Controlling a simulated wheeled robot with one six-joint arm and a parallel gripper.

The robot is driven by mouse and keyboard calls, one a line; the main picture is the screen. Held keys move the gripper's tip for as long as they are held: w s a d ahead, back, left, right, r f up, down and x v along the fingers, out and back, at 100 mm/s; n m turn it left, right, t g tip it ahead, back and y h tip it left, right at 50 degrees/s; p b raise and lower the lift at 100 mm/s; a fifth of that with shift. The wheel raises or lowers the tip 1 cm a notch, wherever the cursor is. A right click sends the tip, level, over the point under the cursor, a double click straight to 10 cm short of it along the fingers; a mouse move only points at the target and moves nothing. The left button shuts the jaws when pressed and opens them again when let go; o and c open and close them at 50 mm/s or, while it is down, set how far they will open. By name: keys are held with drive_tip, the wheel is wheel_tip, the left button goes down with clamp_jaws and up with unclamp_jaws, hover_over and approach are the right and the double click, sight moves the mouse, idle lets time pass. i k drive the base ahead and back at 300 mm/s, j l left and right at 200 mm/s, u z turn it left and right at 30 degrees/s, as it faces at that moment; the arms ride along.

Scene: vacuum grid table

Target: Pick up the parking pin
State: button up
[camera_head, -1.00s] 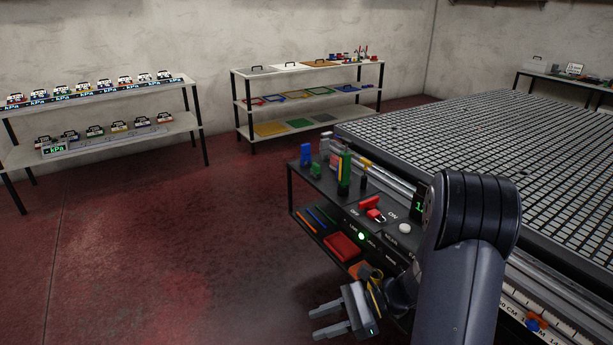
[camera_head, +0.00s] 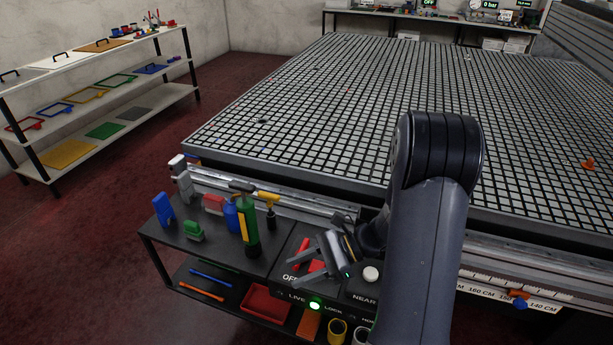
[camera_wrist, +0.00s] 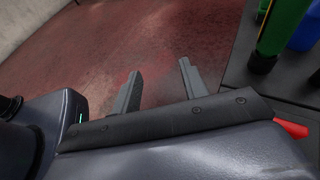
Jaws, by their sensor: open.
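I cannot tell for sure which thing is the parking pin. A small orange piece (camera_head: 588,164) sits on the grid table (camera_head: 330,110) at the right. An orange and blue piece (camera_head: 519,298) is at the scale along the table's front edge. My gripper (camera_head: 306,261) is open and empty, in front of the control panel and partly covering its red part. In the wrist view my gripper (camera_wrist: 160,68) shows its two fingers apart, with only red floor between and beyond them. Both orange pieces are well to the right of my gripper in the head view.
A side shelf (camera_head: 165,250) holds a green bottle (camera_head: 249,228), a blue piece (camera_head: 164,211), a green block (camera_head: 194,231) and a yellow-topped tool (camera_head: 268,205). A red tray (camera_head: 265,303) lies below. A rack (camera_head: 160,114) stands at the left; the floor between is clear.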

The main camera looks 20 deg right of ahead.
sight(269, 197)
drive_tip(key=i+j+z, duration=0.55)
drive_tip(key=j+z, duration=0.3)
drive_tip(key=i+j+z, duration=0.3)
drive_tip(key=k+j, duration=0.1)
